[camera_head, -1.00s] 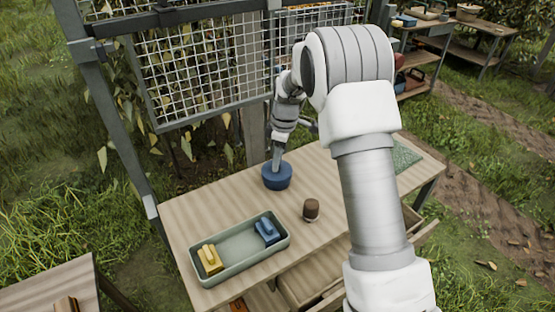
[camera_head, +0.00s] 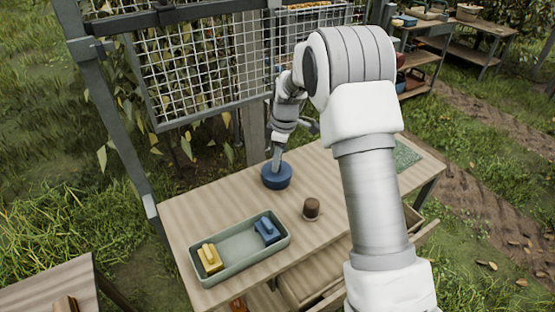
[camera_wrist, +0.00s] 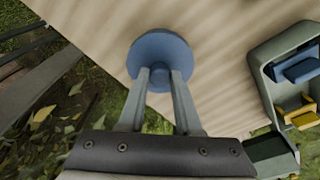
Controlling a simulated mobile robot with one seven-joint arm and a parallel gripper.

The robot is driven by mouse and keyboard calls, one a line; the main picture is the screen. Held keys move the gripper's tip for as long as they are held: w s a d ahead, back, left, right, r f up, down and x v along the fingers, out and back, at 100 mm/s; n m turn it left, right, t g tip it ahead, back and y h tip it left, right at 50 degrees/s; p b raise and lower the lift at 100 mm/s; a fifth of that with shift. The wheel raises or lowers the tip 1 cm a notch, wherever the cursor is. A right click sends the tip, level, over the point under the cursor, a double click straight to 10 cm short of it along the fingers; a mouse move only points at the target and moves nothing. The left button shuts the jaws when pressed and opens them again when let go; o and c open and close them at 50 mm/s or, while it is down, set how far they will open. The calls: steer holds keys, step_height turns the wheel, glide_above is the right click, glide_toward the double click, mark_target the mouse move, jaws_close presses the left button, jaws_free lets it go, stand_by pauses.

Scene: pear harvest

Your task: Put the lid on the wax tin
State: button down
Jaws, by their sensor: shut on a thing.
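A round blue tin with its blue lid (camera_head: 276,176) is near the back edge of the wooden table. The lid (camera_wrist: 160,52) shows as a blue disc with a small knob in the wrist view. My gripper (camera_head: 276,164) points down at it; in the wrist view my gripper (camera_wrist: 160,82) has its two fingers closed on the knob. The lid appears to sit on the tin body, but the wrist view hides the body, so I cannot tell whether it is fully seated.
A grey-green tray (camera_head: 237,249) holds a yellow block (camera_head: 209,259) and a blue block (camera_head: 267,230) at the front left. A small brown cylinder (camera_head: 311,208) stands mid-table. A green mat (camera_head: 405,155) lies at the right. A wire mesh panel (camera_head: 210,75) rises behind the table.

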mark_target(282, 171)
steer(key=shift+f, duration=0.35)
steer(key=c, duration=0.9)
jaws_free()
steer(key=shift+r, duration=0.1)
steer(key=r+p, duration=0.2)
steer(key=r, duration=0.1)
steer(key=r+p, duration=0.2)
steer(key=r, duration=0.2)
steer(key=d+r+p, duration=0.1)
steer(key=r+p, duration=0.1)
steer(key=r, duration=0.1)
steer(key=shift+s+d+r, duration=0.1)
steer(key=shift+s+r, duration=0.1)
steer(key=shift+r, duration=0.15)
